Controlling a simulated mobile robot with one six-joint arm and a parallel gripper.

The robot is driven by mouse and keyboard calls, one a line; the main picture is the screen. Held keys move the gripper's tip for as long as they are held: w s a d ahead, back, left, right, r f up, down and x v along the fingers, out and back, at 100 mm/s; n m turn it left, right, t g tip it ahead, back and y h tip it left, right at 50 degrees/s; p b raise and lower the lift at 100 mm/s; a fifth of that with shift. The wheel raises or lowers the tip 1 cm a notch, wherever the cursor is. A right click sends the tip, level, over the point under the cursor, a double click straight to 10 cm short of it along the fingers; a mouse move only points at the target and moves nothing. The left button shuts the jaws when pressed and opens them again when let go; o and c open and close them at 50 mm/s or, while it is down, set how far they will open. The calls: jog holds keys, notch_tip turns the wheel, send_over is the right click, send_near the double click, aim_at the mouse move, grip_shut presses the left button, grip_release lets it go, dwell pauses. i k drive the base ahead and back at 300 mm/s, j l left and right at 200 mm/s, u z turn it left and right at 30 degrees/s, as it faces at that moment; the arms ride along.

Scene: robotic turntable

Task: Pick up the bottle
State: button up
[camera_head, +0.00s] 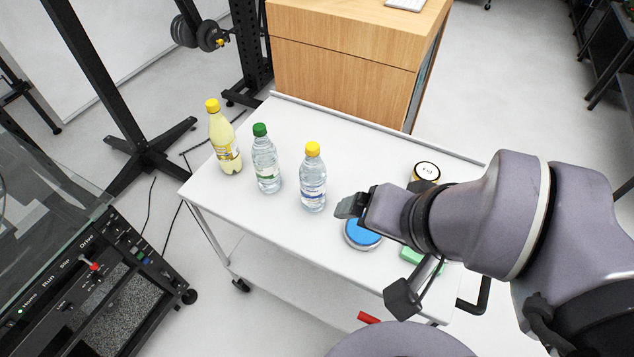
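Three bottles stand upright on a white cart top (290,245). At the left is a yellowish bottle (224,140) with a yellow cap. In the middle is a clear bottle (266,160) with a green cap. Nearest my arm is a clear bottle (313,180) with a yellow cap. My gripper (345,206) is to the right of that nearest bottle, apart from it in the picture. Its fingers are seen from the side, so I cannot tell whether it is open or shut. No held object shows.
A blue round lid or dish (362,234) lies below my gripper. A jar (427,171) and a green item (411,255) are partly hidden by my arm. A wooden cabinet (340,60) stands behind the cart. A machine with a control panel (95,260) is at left.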

aim_at(221, 133)
jog(key=i+j, duration=0.1)
jog(key=j, duration=0.7)
jog(key=i+j, duration=0.15)
jog(key=j, duration=0.25)
jog(key=i+j, duration=0.3)
jog(key=j, duration=0.15)
jog(key=i+j+u, duration=0.15)
jog(key=i+j, duration=0.2)
jog(key=j, duration=0.15)
